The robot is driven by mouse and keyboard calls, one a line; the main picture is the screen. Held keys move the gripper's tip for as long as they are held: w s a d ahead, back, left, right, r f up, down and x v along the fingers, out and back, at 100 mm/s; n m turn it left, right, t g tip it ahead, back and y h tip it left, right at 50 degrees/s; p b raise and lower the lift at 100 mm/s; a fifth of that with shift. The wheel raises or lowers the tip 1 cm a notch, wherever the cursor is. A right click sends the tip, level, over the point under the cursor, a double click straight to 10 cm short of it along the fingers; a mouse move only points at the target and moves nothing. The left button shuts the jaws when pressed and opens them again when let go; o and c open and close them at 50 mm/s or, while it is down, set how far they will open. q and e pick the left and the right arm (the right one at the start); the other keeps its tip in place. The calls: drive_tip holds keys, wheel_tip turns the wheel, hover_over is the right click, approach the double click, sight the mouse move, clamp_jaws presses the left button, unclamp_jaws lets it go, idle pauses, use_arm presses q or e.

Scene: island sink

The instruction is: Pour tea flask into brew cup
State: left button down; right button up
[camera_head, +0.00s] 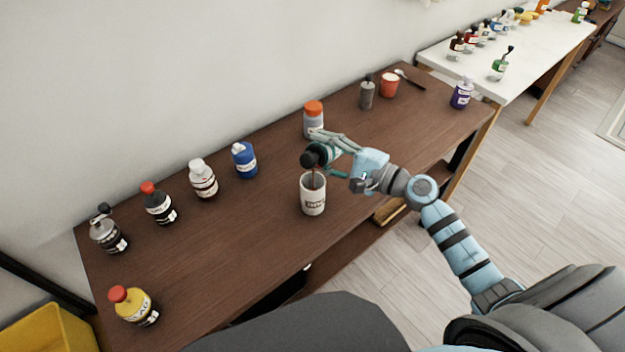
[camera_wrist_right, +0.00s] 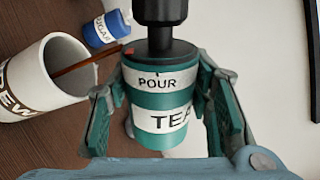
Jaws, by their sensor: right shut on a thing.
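My right gripper (camera_head: 334,152) is shut on the teal-and-white tea flask (camera_wrist_right: 162,98), labelled "POUR TEA", with its black neck at the top of the wrist view. In the head view the flask's dark end (camera_head: 314,157) is tipped over the white brew cup (camera_head: 313,202). A thin brown stream runs from the flask down to the cup's mouth. The cup stands upright on the brown table and also shows in the wrist view (camera_wrist_right: 30,85). My left gripper is not in view.
An orange-capped jar (camera_head: 313,119) stands just behind the flask. A blue bottle (camera_head: 244,160), a white-capped bottle (camera_head: 203,179) and other bottles line the table's left part. A grey bottle (camera_head: 367,93) and red cup (camera_head: 390,85) stand at the back.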

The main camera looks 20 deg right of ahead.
sight(341, 154)
idle(0.4)
drive_tip(key=shift+w+d+f+m+b, duration=0.1)
drive_tip(key=shift+f+m+b, duration=0.5)
drive_tip(key=shift+m, duration=0.3)
drive_tip(key=m, duration=0.2)
drive_tip(key=shift+f+m, duration=0.3)
drive_tip(key=shift+m, duration=0.1)
drive_tip(key=shift+w+d+r+m+p, duration=0.1)
drive_tip(key=shift+d+r+m+p, duration=0.1)
drive_tip(key=shift+r+m+p, duration=0.3)
drive_tip(key=shift+w+r+m, duration=0.1)
drive_tip(key=shift+m, duration=0.3)
drive_tip(key=d+f+m+b, duration=0.1)
drive_tip(key=w+d+m+b, duration=0.1)
drive_tip(key=m+b, duration=0.1)
drive_tip(key=shift+w+d+f+y, duration=0.15)
drive_tip(key=shift+f+y, duration=0.15)
drive_tip(key=shift+f, duration=0.05)
drive_tip(key=f+m+b, duration=0.1)
drive_tip(key=b, duration=0.1)
drive_tip(key=w+d+f+m+b, duration=0.1)
drive_tip(key=f+b, duration=0.1)
drive_tip(key=d+f+m+b, duration=0.1)
drive_tip(key=f+m, duration=0.1)
drive_tip(key=shift+w+b, duration=0.2)
drive_tip(key=shift+b, duration=0.2)
